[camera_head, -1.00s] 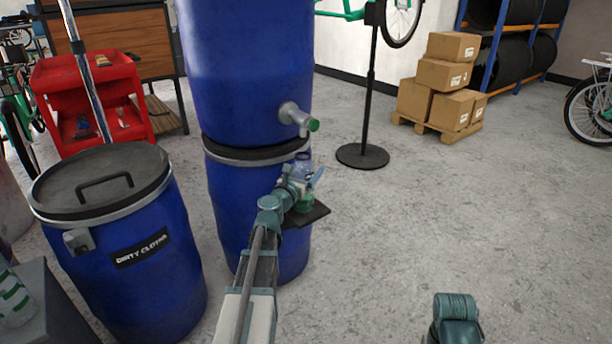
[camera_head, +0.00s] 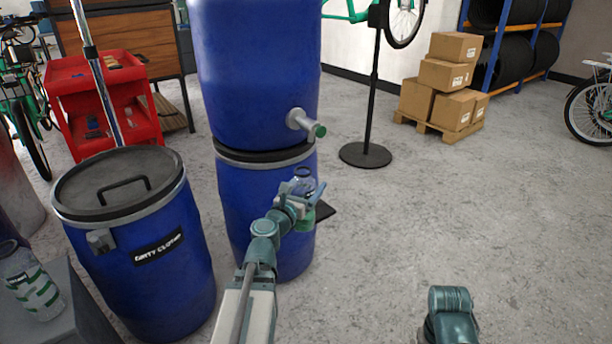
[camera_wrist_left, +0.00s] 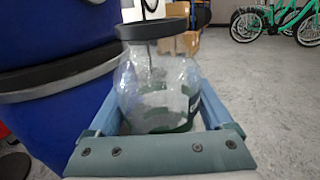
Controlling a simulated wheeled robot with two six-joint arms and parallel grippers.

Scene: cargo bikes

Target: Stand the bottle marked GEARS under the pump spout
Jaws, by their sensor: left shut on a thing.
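The left gripper (camera_head: 302,205) is shut on a clear bottle (camera_head: 303,184), held roughly upright. In the left wrist view the bottle (camera_wrist_left: 158,85) sits between both fingers, with a dark rim, green at its base and a dark label mostly turned away, so its word cannot be read. The grey spout (camera_head: 303,121) with a green tip sticks out of the upper blue barrel (camera_head: 255,70). The bottle is below the spout's height and appears nearer to me. A black shelf (camera_head: 326,211) on the lower barrel is partly hidden behind the gripper. The right gripper is out of view.
A second clear bottle with green bands (camera_head: 37,290) stands on a grey surface (camera_head: 88,318) at left. The DIRTY CLOTHS barrel (camera_head: 130,250) is left of the pump barrels. A stand base (camera_head: 365,155) is behind at right. Floor to the right is clear.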

